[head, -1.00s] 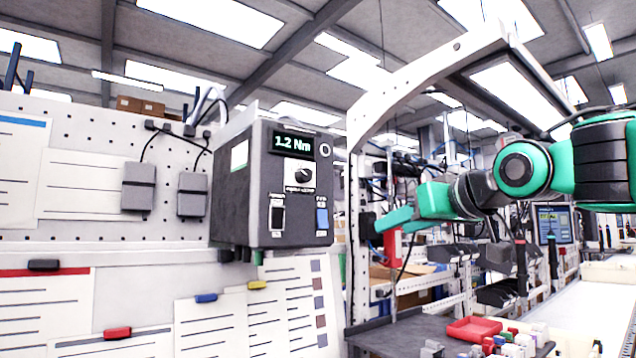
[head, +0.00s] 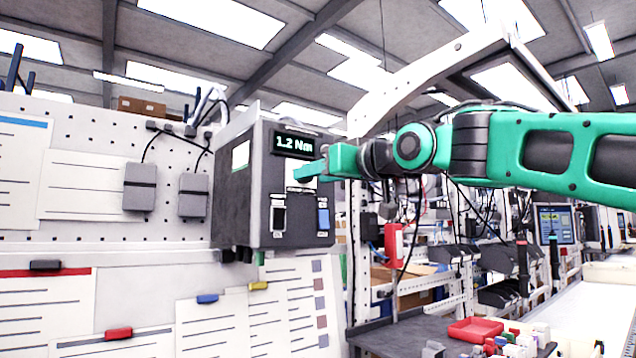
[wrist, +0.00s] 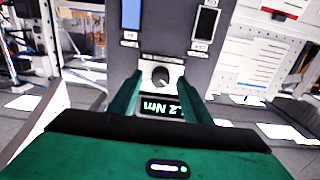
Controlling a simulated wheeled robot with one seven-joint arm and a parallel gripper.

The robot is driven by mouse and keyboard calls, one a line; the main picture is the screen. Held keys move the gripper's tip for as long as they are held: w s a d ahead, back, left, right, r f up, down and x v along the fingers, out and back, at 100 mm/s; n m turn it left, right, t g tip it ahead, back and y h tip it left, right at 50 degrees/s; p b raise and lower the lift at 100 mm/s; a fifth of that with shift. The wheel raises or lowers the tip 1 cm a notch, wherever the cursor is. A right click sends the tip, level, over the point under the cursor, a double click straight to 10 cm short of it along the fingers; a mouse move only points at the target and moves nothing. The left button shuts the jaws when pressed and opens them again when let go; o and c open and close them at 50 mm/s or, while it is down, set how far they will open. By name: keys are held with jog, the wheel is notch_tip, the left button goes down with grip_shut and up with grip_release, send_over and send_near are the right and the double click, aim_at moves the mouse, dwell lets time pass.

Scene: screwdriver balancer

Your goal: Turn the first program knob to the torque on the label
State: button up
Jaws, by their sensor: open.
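The grey controller box (head: 245,195) hangs on the pegboard wall, and its display (head: 294,144) reads 1.2 Nm. My gripper (head: 302,173) is in front of its face, just below the display, and hides the knob in the head view. In the wrist view the black program knob (wrist: 161,76) shows between the two green fingers of my gripper (wrist: 159,80), which are open with a gap on each side. The display (wrist: 160,107) appears inverted in position below the knob there. A white label (head: 240,155) is on the box's side; its writing is unreadable.
A black switch (head: 278,216) and a blue switch (head: 323,218) sit low on the box face. A white frame post (head: 357,240) stands right of the box. A red tray (head: 474,330) lies on the bench below.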

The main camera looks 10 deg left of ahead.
jog(key=shift+w+a, duration=0.5)
jog(key=shift+a, duration=0.05)
